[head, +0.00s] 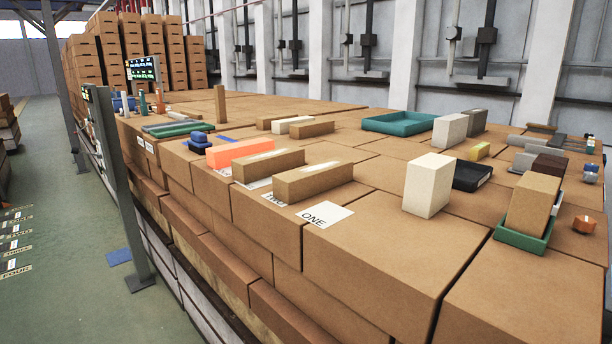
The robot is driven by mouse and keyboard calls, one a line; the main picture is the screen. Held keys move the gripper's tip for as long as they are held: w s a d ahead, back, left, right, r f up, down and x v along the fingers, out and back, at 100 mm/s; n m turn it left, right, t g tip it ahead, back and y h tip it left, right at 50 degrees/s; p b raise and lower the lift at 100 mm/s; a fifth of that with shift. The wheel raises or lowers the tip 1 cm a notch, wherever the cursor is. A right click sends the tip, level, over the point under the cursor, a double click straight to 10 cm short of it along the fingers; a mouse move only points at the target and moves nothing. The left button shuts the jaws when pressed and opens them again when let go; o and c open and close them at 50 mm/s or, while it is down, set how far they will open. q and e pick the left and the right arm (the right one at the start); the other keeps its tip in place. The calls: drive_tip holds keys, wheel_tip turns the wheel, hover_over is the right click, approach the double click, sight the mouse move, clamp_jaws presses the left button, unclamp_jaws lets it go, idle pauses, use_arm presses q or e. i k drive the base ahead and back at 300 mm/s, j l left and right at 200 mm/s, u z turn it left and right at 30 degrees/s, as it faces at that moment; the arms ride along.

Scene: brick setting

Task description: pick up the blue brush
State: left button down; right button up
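A small blue object (198,141) with a rounded top and a wider dark blue base sits near the left edge of the brown box stack, behind the orange brick. It may be the blue brush, but it is too small to be sure. A flat blue piece (224,139) lies just right of it, partly hidden by the orange brick. Another blue item (124,103) stands farther back at the far left. Neither of my grippers shows in the head view.
An orange brick (239,151) and two brown bricks (313,182) (268,165) lie near the left edge by a paper marked ONE (325,214). A cream block (428,185), teal tray (399,124) and green tray (522,241) stand rightward. A dark post (119,185) rises beside the stack.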

sight(198, 143)
drive_tip(key=i+j+z, duration=0.1)
drive_tip(key=j, duration=0.25)
drive_tip(key=i+j+z, duration=0.1)
drive_tip(key=i+j, duration=0.2)
drive_tip(key=i+j+z, duration=0.15)
drive_tip(key=j, duration=0.25)
drive_tip(key=i+j+z, duration=0.1)
drive_tip(key=i+j, duration=0.15)
drive_tip(key=j, duration=0.15)
drive_tip(key=i+j+z, duration=0.1)
drive_tip(key=j, duration=0.3)
